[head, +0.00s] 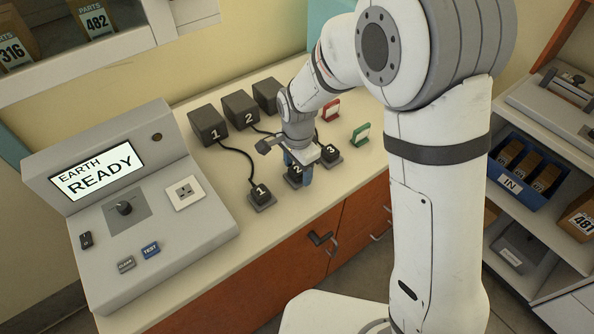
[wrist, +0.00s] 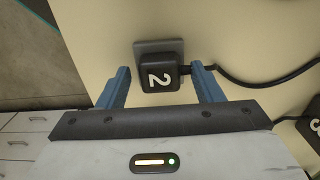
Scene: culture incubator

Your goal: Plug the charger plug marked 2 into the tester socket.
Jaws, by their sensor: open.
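The black charger plug marked 2 (head: 294,176) sits on a small grey pad on the counter, between the plugs marked 1 (head: 261,196) and 3 (head: 330,154). It also shows in the wrist view (wrist: 158,77), with its cable leaving to the right. My gripper (head: 298,177) is open and points down over plug 2. In the wrist view its blue fingers (wrist: 160,82) stand on either side of the plug, with gaps showing. The tester (head: 135,200) stands at the left. Its socket (head: 184,192) is a white plate on the sloped panel and is empty. The screen reads EARTH READY.
Black charger boxes marked 1 (head: 208,125) and 2 (head: 240,110), plus a third box (head: 266,94), stand behind the plugs, with cables across the counter (head: 225,230). A red card (head: 331,110) and a green card (head: 361,134) stand to the right. The tester has a knob (head: 124,208) and buttons.

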